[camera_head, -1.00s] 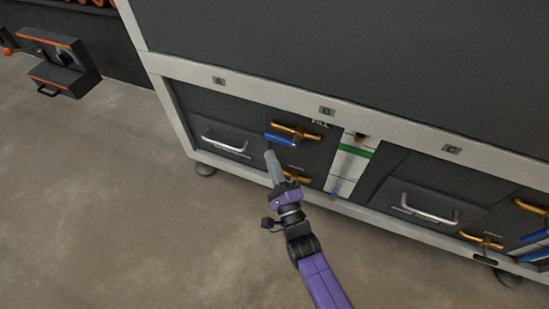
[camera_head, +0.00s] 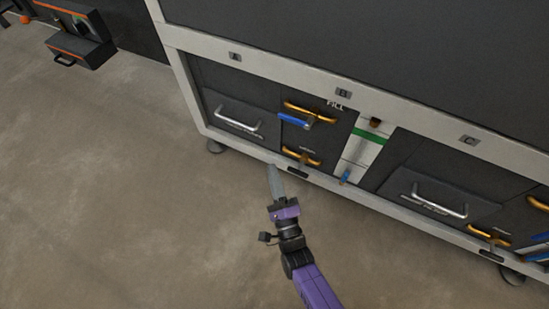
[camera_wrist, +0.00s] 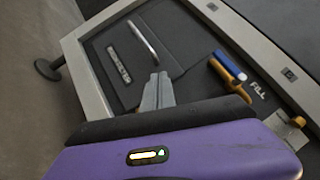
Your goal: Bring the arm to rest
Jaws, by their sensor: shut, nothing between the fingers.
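My gripper (camera_head: 272,180) shows in the head view just in front of the washer's lower frame (camera_head: 240,146). Its grey fingers are together and empty. My purple arm reaches up to it from the bottom of the picture. In the wrist view the closed fingertips (camera_wrist: 160,78) lie across the picture of a dark drawer panel with a silver handle (camera_wrist: 143,40). I see a gap of floor around the gripper in the head view and no clear contact with the washer.
The washer's front carries a blue-handled fill valve (camera_head: 295,121), a lower brass valve (camera_head: 302,156), a white gauge strip with a green band (camera_head: 369,138) and drawer handles (camera_head: 238,123). A dark box (camera_head: 80,46) is at the upper left. Floor at left is clear.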

